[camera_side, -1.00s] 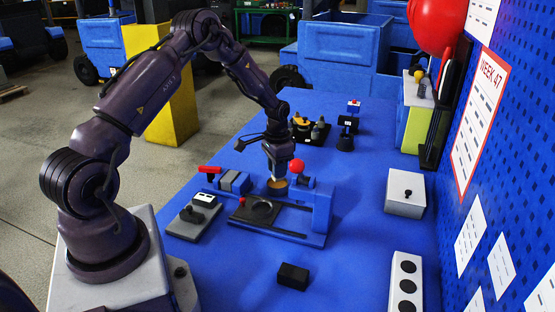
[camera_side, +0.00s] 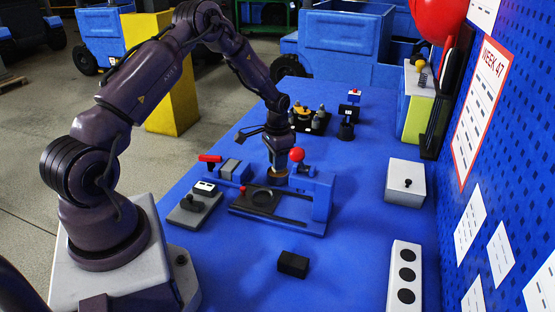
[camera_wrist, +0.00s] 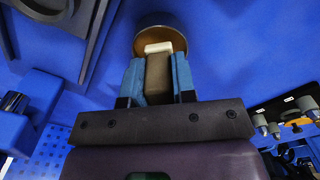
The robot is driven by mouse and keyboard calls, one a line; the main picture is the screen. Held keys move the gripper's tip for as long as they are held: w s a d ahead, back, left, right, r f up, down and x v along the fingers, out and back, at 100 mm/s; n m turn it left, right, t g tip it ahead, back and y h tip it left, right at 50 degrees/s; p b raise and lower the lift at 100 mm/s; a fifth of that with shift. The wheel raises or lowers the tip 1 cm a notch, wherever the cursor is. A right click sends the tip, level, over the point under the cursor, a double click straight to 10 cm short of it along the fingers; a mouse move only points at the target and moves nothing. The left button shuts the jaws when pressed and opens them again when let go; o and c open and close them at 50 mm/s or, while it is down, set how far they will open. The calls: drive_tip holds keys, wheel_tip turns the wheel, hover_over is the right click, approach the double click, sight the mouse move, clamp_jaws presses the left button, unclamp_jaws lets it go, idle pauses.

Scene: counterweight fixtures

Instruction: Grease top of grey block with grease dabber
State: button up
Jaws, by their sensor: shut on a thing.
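My gripper (camera_side: 278,161) points down at the round tin (camera_side: 278,178) in the blue fixture. In the wrist view its blue fingers (camera_wrist: 158,78) are shut on the grease dabber, a brown-grey handle (camera_wrist: 158,72) with a white end (camera_wrist: 159,47). The white end is at the tin's brown inside (camera_wrist: 160,36); I cannot tell whether it touches. In the side view the fingers hide the dabber. What looks like the grey block (camera_side: 230,168) sits at the left of the blue fixture, beside a red handle (camera_side: 209,158).
A red ball knob (camera_side: 297,154) stands close right of my gripper. A dark plate with a round recess (camera_side: 262,199) lies in front. A black block (camera_side: 293,264), a white box (camera_side: 405,183) and a grey base with a black knob (camera_side: 194,207) stand around.

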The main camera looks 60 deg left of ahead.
drive_tip(key=shift+f, duration=0.6)
idle(1.1)
drive_tip(key=shift+r, duration=3.55)
